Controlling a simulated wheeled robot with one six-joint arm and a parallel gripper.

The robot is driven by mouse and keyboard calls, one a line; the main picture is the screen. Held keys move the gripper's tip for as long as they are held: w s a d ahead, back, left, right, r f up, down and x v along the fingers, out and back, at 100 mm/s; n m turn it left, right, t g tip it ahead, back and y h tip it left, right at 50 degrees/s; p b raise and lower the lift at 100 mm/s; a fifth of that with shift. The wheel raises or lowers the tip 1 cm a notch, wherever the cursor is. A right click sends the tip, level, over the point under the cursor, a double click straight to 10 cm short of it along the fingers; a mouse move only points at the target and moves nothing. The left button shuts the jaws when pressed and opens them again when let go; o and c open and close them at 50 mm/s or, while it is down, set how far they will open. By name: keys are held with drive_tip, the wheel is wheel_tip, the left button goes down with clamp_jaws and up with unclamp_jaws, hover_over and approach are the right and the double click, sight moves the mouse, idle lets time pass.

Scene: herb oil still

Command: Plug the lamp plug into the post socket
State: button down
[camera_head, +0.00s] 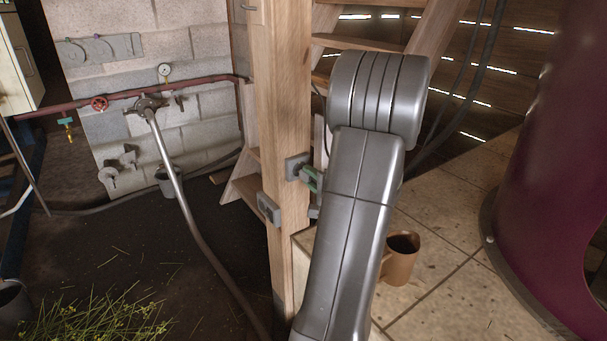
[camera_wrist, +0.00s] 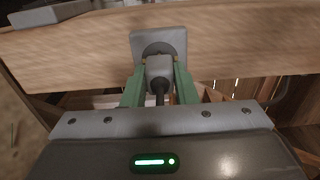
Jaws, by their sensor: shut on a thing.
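The grey post socket (camera_head: 294,165) is a square plate on the wooden post (camera_head: 283,90). In the wrist view the socket (camera_wrist: 172,38) shows a dark round recess. My gripper (camera_head: 311,179) is at the post, right in front of the socket. In the wrist view its green fingers (camera_wrist: 159,72) are shut on both sides of the grey lamp plug (camera_wrist: 160,68). A dark cord (camera_wrist: 160,92) runs from the plug back toward my gripper. The plug's front end lines up with the recess and overlaps it. I cannot tell how deep it sits.
A second grey box (camera_head: 268,208) is on the post, lower left of the socket. Wooden stairs (camera_head: 360,30) rise behind. A brown mug (camera_head: 400,262) stands right of my arm. A large purple vessel (camera_head: 560,180) is at far right. A hose (camera_head: 195,220) crosses the left.

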sight(311, 178)
drive_tip(key=b+v, duration=0.1)
drive_tip(key=v, duration=0.3)
drive_tip(key=shift+b, duration=0.3)
idle(0.4)
drive_tip(key=shift+r, duration=0.1)
